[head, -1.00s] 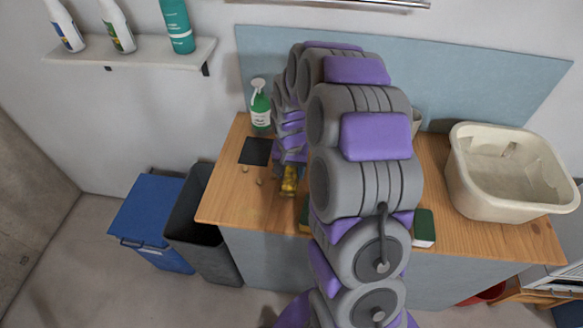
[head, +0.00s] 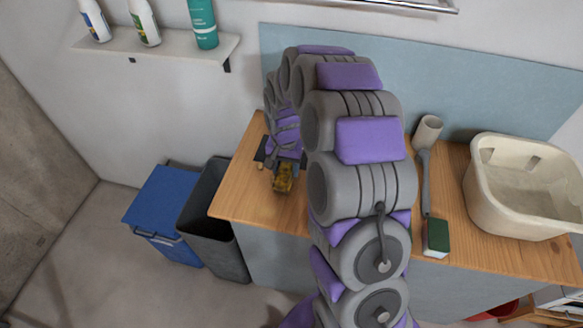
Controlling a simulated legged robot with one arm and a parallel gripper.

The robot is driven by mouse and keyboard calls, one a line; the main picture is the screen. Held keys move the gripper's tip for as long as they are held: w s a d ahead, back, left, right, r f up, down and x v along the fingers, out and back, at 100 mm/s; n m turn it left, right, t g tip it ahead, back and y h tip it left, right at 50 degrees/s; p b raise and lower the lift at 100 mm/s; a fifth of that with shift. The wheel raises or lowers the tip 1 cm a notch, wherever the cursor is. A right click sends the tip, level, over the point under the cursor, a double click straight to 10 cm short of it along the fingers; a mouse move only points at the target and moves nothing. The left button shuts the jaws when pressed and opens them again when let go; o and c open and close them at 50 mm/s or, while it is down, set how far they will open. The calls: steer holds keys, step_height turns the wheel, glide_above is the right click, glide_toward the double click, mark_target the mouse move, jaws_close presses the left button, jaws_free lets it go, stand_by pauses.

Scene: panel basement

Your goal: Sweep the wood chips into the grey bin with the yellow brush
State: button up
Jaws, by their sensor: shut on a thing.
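My gripper (head: 284,158) is shut on the yellow brush (head: 283,178), over the left part of the wooden worktop (head: 236,195). I cannot tell whether the bristles touch the wood. A small tan wood chip (head: 260,167) shows just left of the brush. Other chips may be hidden by the gripper and brush. The open grey bin (head: 222,250) stands on the floor against the worktop's left end, lower than the top and left of the brush.
A blue lidded bin (head: 160,215) stands left of the grey bin. A bottle shelf (head: 160,50) hangs above left.

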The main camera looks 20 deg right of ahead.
steer(key=shift+w+a, duration=0.6)
steer(key=shift+a, duration=0.3)
steer(key=shift+w+a, duration=0.6)
steer(key=shift+a, duration=0.3)
steer(key=shift+w+a, duration=0.6)
steer(key=shift+a, duration=0.3)
steer(key=shift+w+a+p, duration=0.6)
steer(key=shift+w+a, duration=0.55)
steer(key=shift+a, duration=0.6)
steer(key=shift+w+a+p, duration=0.55)
steer(key=shift+w+a, duration=0.6)
steer(key=shift+a, duration=0.65)
steer(key=shift+w+a+p, duration=0.6)
steer(key=shift+w+a, duration=0.55)
steer(key=shift+a, duration=0.6)
steer(key=shift+r+p, duration=0.9)
steer(key=shift+r, duration=1.95)
